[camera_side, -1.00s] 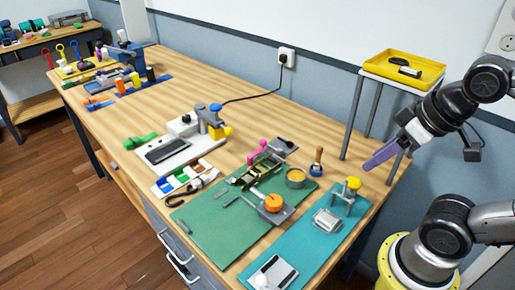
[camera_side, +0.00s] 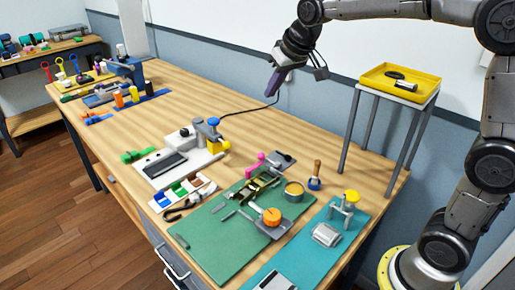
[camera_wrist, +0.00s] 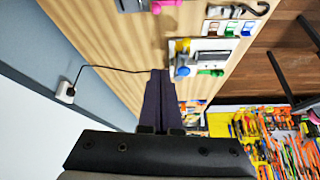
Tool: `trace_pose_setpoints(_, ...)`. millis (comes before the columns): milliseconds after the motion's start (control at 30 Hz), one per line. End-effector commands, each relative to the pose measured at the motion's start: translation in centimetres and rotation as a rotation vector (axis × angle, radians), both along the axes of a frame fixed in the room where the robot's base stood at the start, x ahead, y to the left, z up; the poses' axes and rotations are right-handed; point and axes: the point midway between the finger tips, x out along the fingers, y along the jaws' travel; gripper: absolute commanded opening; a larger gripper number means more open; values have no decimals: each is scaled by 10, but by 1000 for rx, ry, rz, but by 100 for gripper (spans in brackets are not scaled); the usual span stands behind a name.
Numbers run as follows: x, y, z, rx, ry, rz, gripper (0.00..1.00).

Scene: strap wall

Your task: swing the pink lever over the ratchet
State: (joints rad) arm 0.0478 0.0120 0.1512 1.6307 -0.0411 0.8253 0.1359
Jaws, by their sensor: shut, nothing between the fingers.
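The pink lever (camera_side: 255,165) stands beside the ratchet (camera_side: 260,184), near the back edge of the green mat (camera_side: 205,245). The ratchet is a dark metal body with an olive strap. In the wrist view a pink piece (camera_wrist: 166,5) shows at the top edge, cut off by the frame. My gripper (camera_side: 272,92) is shut and empty, with purple fingers pointing down. It is high above the back of the table, apart from the lever. In the wrist view its fingers (camera_wrist: 160,75) are together.
A yellow tray (camera_side: 400,82) stands on a tall stand at the right. A white fixture with a blue knob (camera_side: 213,121) and a teal mat (camera_side: 300,262) are on the table. A black cord runs to the wall socket (camera_wrist: 65,92). The table's middle back is clear.

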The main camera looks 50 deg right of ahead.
Motion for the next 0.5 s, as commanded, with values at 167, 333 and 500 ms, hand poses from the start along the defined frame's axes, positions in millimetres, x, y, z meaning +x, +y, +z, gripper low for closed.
trace_pose_setpoints(167,53,-11,-50,2,70,-19,0)
trace_pose_setpoints(333,77,-18,-97,5,140,-29,0)
trace_pose_setpoints(500,81,-22,-131,9,199,-34,0)
